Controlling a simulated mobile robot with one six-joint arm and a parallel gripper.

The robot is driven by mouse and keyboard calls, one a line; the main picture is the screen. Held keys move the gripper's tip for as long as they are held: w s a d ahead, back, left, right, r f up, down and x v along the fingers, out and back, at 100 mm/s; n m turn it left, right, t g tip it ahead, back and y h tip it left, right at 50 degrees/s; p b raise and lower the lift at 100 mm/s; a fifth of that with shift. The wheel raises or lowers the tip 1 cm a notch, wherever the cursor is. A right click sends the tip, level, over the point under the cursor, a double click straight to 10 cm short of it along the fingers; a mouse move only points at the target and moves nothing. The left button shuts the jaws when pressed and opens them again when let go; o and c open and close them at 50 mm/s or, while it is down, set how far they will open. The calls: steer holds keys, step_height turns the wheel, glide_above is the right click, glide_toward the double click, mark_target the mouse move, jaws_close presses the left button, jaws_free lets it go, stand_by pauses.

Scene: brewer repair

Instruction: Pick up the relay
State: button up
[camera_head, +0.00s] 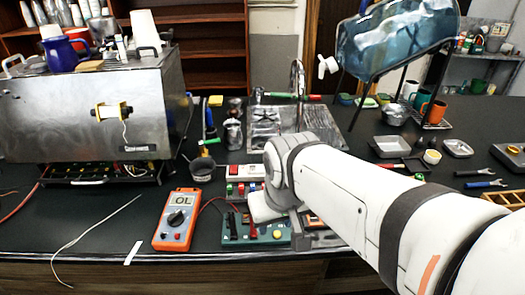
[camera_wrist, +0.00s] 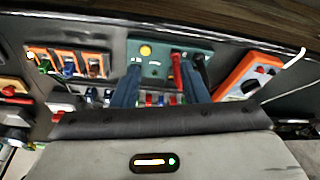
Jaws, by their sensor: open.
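My gripper (camera_wrist: 160,80) shows in the wrist view as two dark blue fingers spread apart, with no part clearly held between them. They reach over the near edge of a green board (camera_wrist: 150,55) with a yellow button and red and black leads. This board also shows in the head view (camera_head: 273,236), partly behind my arm. Small red, blue and white parts (camera_wrist: 155,99) lie in a row between and beside the fingers. I cannot tell which part is the relay. My arm hides the fingertips in the head view.
An orange multimeter (camera_head: 176,220) stands left of the board, with a loose cable nearby. The steel brewer (camera_head: 60,115) fills the left. The counter front left is mostly clear.

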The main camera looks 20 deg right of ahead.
steer(key=shift+o, duration=0.8)
steer(key=shift+w, duration=0.35)
steer(key=shift+o, duration=0.4)
steer(key=shift+w+d+r+m, duration=0.1)
steer(key=shift+w+d+m, duration=0.25)
steer(key=shift+d, duration=0.15)
steer(key=shift+w+d+r+m, duration=0.1)
steer(key=shift+w+d+m, duration=0.1)
steer(key=shift+d+m, duration=0.2)
steer(key=w+d+f+m+g, duration=0.1)
steer(key=w+d+m, duration=0.3)
steer(key=w+m, duration=0.2)
steer(key=w+d+f+m+g+h, duration=0.1)
steer(key=w+d+f+m, duration=0.1)
steer(key=w+d+m, duration=0.2)
steer(key=w+d+f+m+g+b, duration=0.1)
steer(key=w+d+m, duration=0.4)
steer(key=w+m, duration=0.3)
steer(key=shift+w+f+m, duration=0.35)
steer(key=shift+m, duration=0.4)
steer(key=f, duration=0.7)
steer(key=shift+s+d+f+p, duration=0.1)
steer(key=shift+s+d+p, duration=0.05)
steer(key=shift+s+p, duration=0.25)
steer(key=c, duration=1)
